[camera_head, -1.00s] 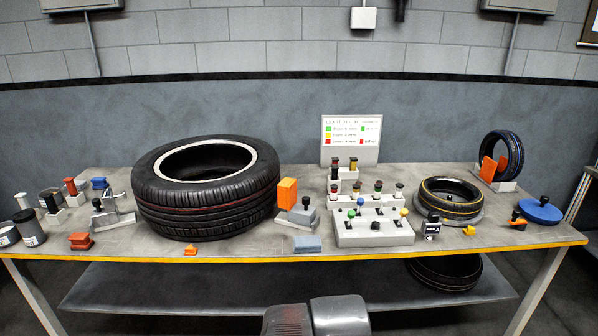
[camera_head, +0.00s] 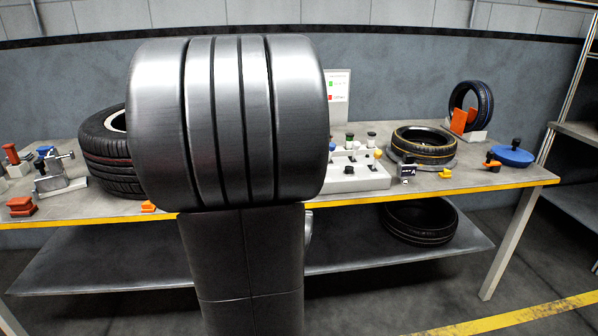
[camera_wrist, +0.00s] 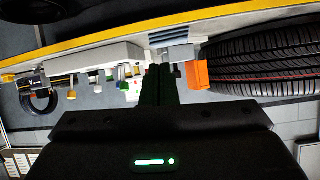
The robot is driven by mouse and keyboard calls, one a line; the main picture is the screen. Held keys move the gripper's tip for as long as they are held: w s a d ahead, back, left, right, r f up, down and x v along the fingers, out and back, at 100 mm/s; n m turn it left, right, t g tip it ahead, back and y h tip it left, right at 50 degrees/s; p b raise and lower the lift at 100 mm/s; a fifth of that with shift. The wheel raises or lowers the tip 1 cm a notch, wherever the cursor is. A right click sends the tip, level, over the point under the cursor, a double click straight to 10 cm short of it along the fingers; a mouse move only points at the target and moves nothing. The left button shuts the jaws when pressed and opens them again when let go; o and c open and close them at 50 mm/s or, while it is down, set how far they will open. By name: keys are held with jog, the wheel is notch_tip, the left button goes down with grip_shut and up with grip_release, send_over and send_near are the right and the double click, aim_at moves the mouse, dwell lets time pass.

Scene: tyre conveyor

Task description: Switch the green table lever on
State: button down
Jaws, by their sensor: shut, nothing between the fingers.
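The grey lever box (camera_head: 365,180) stands at the table's front edge, its left part hidden behind my arm in the head view. A blue knob (camera_head: 332,146) and a yellow knob (camera_head: 378,153) show on it; I cannot pick out the green lever there. In the wrist view, which is upside down, the box (camera_wrist: 85,62) lies left of my fingers. My gripper (camera_wrist: 160,70) is shut and empty, apart from the knob as far as I can tell. The lever's position cannot be made out.
A large tyre (camera_head: 105,160) lies left of the box, and an orange block (camera_wrist: 197,75) stands between them. A small tyre (camera_head: 423,145) lies right of the box. A blue disc (camera_head: 512,156) and a standing tyre (camera_head: 471,105) are further right.

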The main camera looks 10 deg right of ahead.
jog(key=w+d+f+m+t+h+b, duration=0.2)
jog(key=w+d+m+t+h+b, duration=0.3)
jog(key=w+h+b, duration=0.4)
jog(key=shift+w+d+f+t+b, duration=0.2)
jog(key=shift+w+d+t+b, duration=0.3)
jog(key=shift+w+d+b, duration=0.3)
jog(key=b+x, duration=0.1)
jog(key=x, duration=1.3)
jog(key=shift+r, duration=0.1)
